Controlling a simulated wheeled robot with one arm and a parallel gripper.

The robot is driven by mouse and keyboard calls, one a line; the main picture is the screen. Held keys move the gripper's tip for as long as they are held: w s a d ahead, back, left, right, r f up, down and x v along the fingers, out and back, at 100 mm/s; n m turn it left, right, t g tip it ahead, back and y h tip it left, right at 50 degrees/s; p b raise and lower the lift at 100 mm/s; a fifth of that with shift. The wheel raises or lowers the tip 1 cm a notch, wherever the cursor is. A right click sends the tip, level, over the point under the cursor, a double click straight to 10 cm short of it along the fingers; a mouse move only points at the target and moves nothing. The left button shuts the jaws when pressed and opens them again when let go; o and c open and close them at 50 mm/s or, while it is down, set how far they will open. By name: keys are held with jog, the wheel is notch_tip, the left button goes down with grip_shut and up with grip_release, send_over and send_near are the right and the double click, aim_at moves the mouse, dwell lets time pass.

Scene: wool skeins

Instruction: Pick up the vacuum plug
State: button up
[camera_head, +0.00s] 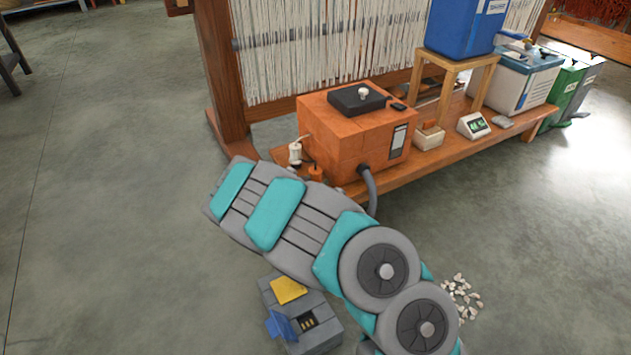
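An orange box-shaped unit (340,134) with a dark lid panel and a grey hose (371,190) stands on the wooden bench; it looks like the vacuum. A small white piece (295,153) with a thin cord sits at its left side, at the bench end; it may be the plug, but it is too small to be sure. My grey and teal arm reaches from the lower right to just left of and below this piece. My gripper's fingers do not show, so I cannot tell their opening or any contact.
A wooden loom post (212,65) rises behind the bench (452,146). A blue bin (465,28) on a stool, a scale (473,126) and a white-blue cooler (515,85) stand rightward. A grey toolbox (318,303) and pale pebbles (462,298) lie near my arm.

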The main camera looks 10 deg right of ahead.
grip_shut()
dwell(0.3)
